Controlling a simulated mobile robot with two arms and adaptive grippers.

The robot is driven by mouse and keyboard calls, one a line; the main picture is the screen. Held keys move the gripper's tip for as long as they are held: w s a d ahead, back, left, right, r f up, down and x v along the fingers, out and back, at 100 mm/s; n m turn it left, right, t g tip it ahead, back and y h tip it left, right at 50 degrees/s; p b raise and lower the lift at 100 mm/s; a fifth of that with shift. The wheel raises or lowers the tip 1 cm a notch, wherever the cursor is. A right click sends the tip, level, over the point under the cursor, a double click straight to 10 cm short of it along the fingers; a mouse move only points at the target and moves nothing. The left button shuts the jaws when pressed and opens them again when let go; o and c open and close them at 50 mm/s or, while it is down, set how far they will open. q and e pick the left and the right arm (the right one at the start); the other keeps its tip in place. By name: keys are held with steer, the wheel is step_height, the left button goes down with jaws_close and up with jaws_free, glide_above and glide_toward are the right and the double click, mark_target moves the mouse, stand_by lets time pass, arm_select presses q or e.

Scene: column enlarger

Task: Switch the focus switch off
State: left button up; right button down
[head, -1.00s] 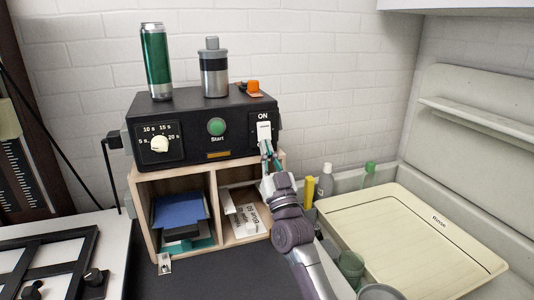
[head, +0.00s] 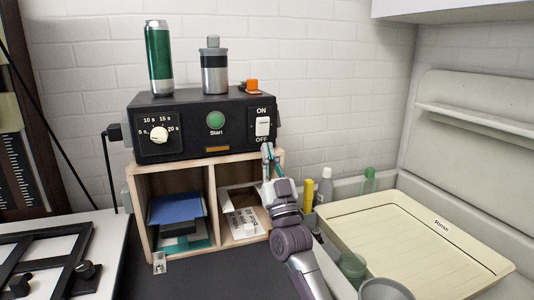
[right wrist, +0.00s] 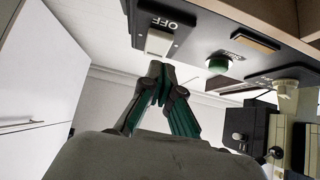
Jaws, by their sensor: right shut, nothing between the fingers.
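The focus switch (head: 262,126) is a white rocker on a black plate at the right end of the black timer box (head: 190,145), with ON above it and OFF below. In the right wrist view, which is turned over, the switch (right wrist: 158,42) shows by the OFF label. I cannot tell for sure which way the rocker is tipped. My right gripper (head: 267,149) is shut and empty, just below the OFF label and apart from the switch. Its closed fingertips (right wrist: 157,72) also show in the right wrist view. My left gripper is not in view.
The green Start button (head: 216,120) and timer dial (head: 159,135) are on the same front. A green can (head: 158,58) and a steel tank (head: 214,68) stand on the box. Below is a wooden shelf (head: 212,200); at right lies the Rinse tray (head: 410,245).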

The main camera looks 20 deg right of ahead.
arm_select(q)
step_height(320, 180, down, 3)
steer(key=b, duration=0.2)
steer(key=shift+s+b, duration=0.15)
steer(key=shift+b, duration=0.15)
arm_select(e)
steer(key=w+f+v, duration=0.1)
steer(key=v, duration=0.8)
steer(key=shift+f, duration=0.4)
steer(key=shift+s, duration=0.1)
